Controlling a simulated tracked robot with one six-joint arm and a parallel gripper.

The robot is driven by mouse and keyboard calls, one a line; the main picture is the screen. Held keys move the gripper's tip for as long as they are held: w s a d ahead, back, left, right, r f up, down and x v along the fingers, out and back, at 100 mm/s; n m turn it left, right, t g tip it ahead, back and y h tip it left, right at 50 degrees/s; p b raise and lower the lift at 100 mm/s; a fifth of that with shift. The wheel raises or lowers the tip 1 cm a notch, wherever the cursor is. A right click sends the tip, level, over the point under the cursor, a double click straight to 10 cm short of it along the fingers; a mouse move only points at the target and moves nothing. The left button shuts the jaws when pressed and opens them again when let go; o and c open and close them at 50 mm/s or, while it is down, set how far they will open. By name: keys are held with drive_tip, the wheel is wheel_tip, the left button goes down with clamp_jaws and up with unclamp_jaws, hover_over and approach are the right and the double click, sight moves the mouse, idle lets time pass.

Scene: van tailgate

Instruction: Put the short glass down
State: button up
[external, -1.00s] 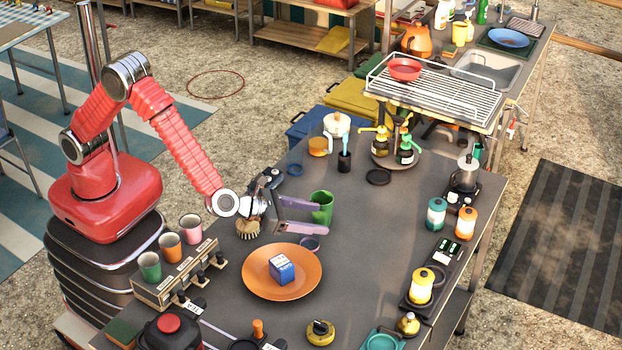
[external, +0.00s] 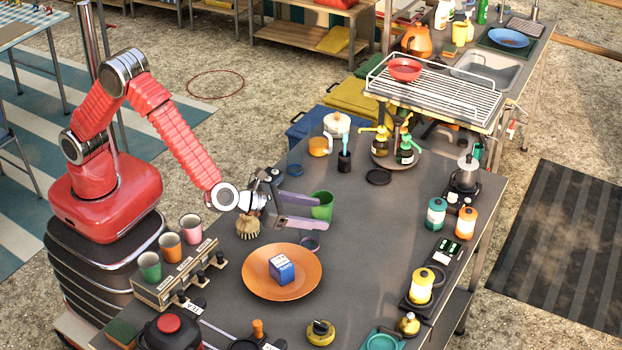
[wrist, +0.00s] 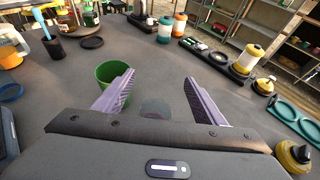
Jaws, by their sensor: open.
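The short glass (external: 309,243) appears as a small clear, purplish round shape on the dark tabletop, between the green cup and the orange plate. In the wrist view a faint see-through round shape (wrist: 155,108) between the fingers looks like the same glass. My gripper (external: 314,210) is open and empty, above the table over the glass. Its two purple fingers also show in the wrist view (wrist: 160,78), spread apart. The glass's lower part is hard to make out.
A green cup (external: 321,206) stands close beyond the fingers; it is left of them in the wrist view (wrist: 113,80). An orange plate (external: 262,287) with a blue box (external: 282,268) lies nearer the camera. A brush (external: 248,228) is beside my wrist. The table's middle right is clear.

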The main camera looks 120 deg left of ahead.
drive_tip(key=s+r+n+g, duration=0.1)
drive_tip(key=s+r+n, duration=0.35)
drive_tip(key=s, duration=0.25)
drive_tip(key=s+r+n+g+h, duration=0.1)
drive_tip(key=s+r+n+g, duration=0.1)
drive_tip(key=s+r+n, duration=0.45)
drive_tip(key=s+r+n+g, duration=0.1)
drive_tip(key=s+r+n, duration=0.15)
drive_tip(key=s, duration=0.55)
drive_tip(key=s+d+n+h, duration=0.4)
drive_tip(key=s+d+n, duration=0.2)
drive_tip(key=s, duration=0.5)
drive_tip(key=s+d+n+h, duration=0.4)
drive_tip(key=s+d+n, duration=0.3)
drive_tip(key=s, duration=0.5)
drive_tip(key=shift+d+r, duration=0.3)
drive_tip(key=shift+d, duration=0.95)
drive_tip(key=shift+o, duration=0.5)
drive_tip(key=shift+n, duration=0.25)
